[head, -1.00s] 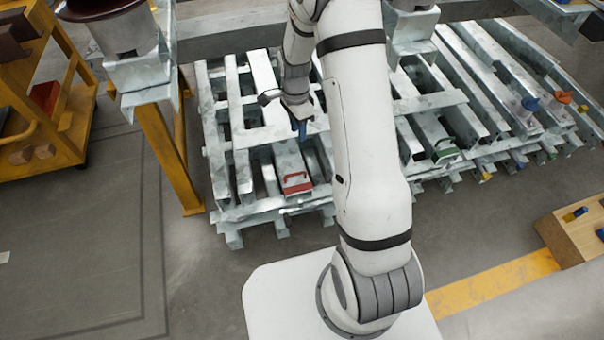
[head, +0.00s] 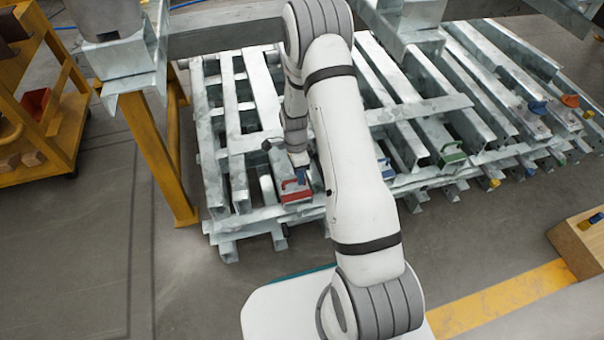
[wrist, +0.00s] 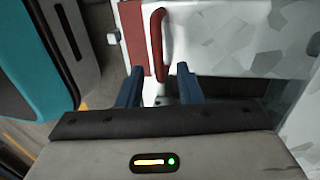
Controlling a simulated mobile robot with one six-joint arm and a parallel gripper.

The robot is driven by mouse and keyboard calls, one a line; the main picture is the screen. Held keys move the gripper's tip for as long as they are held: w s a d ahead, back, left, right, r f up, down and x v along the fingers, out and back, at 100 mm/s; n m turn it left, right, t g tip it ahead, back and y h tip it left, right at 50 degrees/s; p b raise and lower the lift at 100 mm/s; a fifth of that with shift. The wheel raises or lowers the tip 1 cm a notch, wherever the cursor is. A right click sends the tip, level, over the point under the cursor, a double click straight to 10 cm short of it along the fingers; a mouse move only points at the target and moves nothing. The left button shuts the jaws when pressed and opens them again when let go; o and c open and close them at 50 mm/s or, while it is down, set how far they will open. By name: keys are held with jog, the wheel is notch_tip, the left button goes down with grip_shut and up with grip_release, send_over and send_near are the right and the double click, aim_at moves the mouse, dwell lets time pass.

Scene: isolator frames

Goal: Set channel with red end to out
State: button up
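The channel with the red end (head: 295,196) lies in the metal rack, its red end with a red handle facing my base. In the wrist view the red handle (wrist: 157,45) stands out from the pale channel, beside a red band (wrist: 132,38). My gripper (wrist: 160,78) is open, with its two blue fingers on either side of the handle's near end and a gap to each side. It also shows in the head view (head: 301,175), just above the red end. I cannot tell how deep the handle sits between the fingers.
A channel with a green end (head: 449,155) lies to the right, and ones with blue (head: 537,107) and orange (head: 570,101) tips lie farther right. A yellow post (head: 160,160) stands left of the rack. A wooden box (head: 580,245) is at the right. The floor in front is mostly clear.

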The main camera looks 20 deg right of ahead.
jog(key=shift+c, duration=0.3)
grip_shut()
